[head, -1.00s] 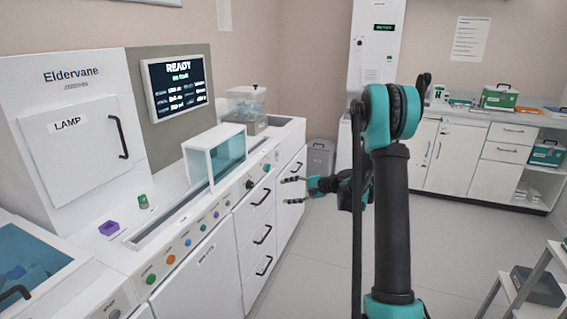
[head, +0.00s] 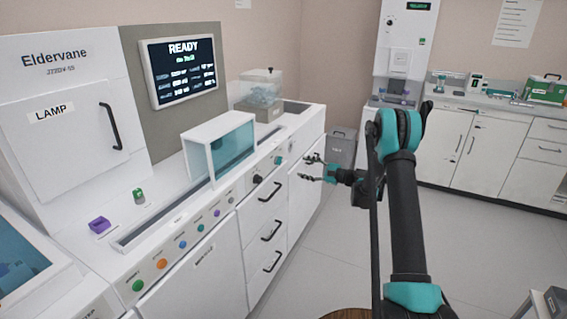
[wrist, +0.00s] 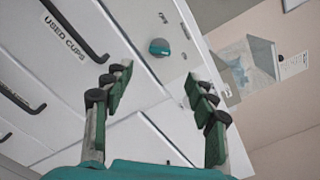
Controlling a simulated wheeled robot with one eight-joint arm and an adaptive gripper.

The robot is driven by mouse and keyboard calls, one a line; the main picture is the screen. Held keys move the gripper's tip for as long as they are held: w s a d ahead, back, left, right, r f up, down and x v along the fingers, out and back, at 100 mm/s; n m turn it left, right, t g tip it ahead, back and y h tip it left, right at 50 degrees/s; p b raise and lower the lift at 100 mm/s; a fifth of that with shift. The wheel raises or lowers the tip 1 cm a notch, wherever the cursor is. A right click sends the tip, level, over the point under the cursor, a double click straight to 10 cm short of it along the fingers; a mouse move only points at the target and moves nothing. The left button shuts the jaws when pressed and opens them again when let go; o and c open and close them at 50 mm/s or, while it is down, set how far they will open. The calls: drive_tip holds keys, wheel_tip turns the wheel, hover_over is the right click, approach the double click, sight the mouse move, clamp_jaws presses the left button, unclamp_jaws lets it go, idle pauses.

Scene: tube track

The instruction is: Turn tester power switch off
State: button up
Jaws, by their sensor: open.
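The white Eldervane machine (head: 60,54) stands at the left, and its screen (head: 180,70) reads READY. Neither knob carries a readable power label, so I cannot tell which is the switch. My gripper (head: 308,168) is open and empty, to the right of the teal knob and apart from it. In the wrist view a teal knob (wrist: 159,47) shows beyond and between the spread fingers of my gripper (wrist: 155,82).
Below the knobs are drawers with black handles (head: 271,231); one is labelled USED CUPS (wrist: 63,38). A glass-sided box (head: 220,148) stands on the machine top. A grey bin (head: 342,148) stands at the far wall, white cabinets (head: 455,149) at the right. The floor between is clear.

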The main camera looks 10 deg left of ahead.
sight(281, 161)
drive_tip(key=x, duration=1.1)
drive_tip(key=shift+a, duration=0.25)
drive_tip(key=c, duration=1.2)
drive_tip(key=shift+o, duration=0.2)
